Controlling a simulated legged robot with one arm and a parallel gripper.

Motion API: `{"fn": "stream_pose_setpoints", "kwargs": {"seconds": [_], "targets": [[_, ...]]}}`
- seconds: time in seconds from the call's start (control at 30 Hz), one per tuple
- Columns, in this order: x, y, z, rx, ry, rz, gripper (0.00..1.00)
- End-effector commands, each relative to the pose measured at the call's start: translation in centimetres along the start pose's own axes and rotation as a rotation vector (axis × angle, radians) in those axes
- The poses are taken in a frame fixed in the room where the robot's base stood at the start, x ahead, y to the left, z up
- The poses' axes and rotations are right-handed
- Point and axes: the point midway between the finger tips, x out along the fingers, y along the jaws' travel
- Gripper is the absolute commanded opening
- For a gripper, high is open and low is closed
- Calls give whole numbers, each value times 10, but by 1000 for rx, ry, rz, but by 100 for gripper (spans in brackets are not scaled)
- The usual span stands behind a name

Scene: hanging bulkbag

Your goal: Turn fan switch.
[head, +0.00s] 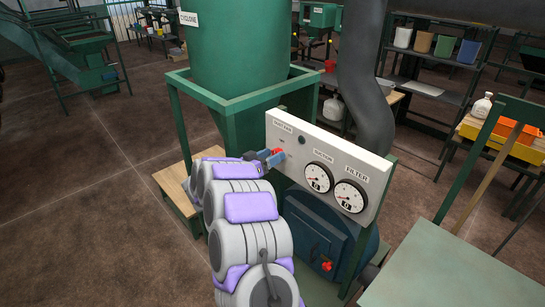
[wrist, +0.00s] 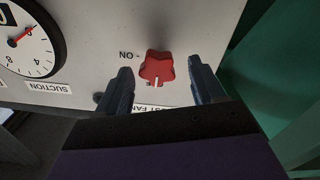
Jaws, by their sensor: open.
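The fan switch is a red knob on a pale control panel (head: 335,145). In the wrist view the red knob (wrist: 158,68) lies between the fingertips of my gripper (wrist: 159,75), which is open with one finger on each side. A white line on the knob points down in that view, toward the partly hidden fan label (wrist: 155,106). An "ON" mark (wrist: 126,55) is printed to the left of the knob. In the head view my gripper (head: 270,157) is at the panel's left part, and the knob there is mostly hidden. I cannot tell whether the fingers touch it.
A suction gauge (head: 319,177) and a filter gauge (head: 350,196) sit right of the switch. A green cyclone (head: 232,45) in a green frame stands behind. A dark blue tank (head: 318,240) is below the panel. A grey duct (head: 366,90) rises behind.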

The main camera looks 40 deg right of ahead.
Motion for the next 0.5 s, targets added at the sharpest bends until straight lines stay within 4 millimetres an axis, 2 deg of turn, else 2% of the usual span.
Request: {"fn": "stream_pose_setpoints", "kwargs": {"seconds": [0.13, 0.43, 0.5], "targets": [[9, 0, 0, 1, 1, 1, 68], [11, 0, -1, 1, 1, 1, 68], [11, 0, -1, 1, 1, 1, 61]]}}
